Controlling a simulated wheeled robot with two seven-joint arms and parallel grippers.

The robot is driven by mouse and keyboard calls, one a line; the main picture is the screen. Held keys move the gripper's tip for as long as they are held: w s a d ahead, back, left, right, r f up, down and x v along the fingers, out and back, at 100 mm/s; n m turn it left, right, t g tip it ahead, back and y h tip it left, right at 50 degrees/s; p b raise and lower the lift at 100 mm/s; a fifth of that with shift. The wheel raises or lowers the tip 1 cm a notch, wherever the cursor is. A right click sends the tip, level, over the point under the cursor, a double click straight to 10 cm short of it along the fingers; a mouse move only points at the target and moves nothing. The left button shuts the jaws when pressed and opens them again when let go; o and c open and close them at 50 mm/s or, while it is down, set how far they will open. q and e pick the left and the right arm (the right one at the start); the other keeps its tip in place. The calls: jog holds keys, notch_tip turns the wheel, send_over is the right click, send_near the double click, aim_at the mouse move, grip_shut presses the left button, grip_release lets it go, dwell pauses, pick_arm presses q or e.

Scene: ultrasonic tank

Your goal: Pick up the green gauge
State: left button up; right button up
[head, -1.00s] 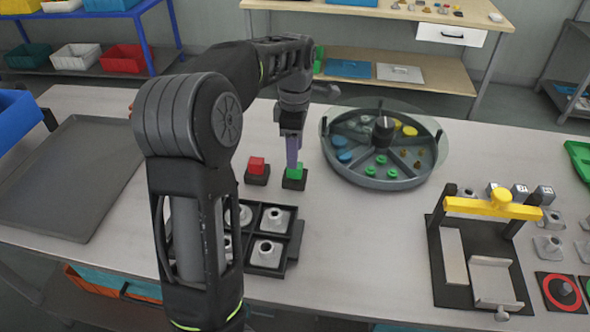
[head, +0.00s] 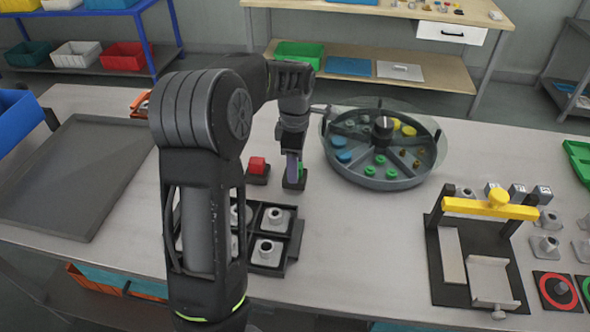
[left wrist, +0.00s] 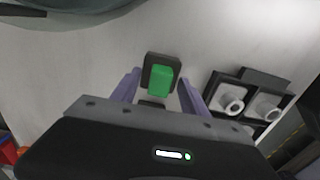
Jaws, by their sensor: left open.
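The green gauge (left wrist: 161,82) is a small green block on a dark square base. In the left wrist view it stands between the two purple fingers of my left gripper (left wrist: 157,88), which is open with a gap on each side of the block. In the head view the green gauge (head: 301,170) is mostly hidden behind the left gripper (head: 293,172), which points down over it. My right gripper is in neither view.
A red gauge (head: 257,165) on a dark base stands just left of the green one. A black tray (head: 298,240) with grey fittings lies in front. A round divided tank (head: 385,183) stands to the right. A yellow-barred fixture (head: 435,250) is at the right.

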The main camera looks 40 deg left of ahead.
pick_arm(q)
grip_shut()
dwell(0.7)
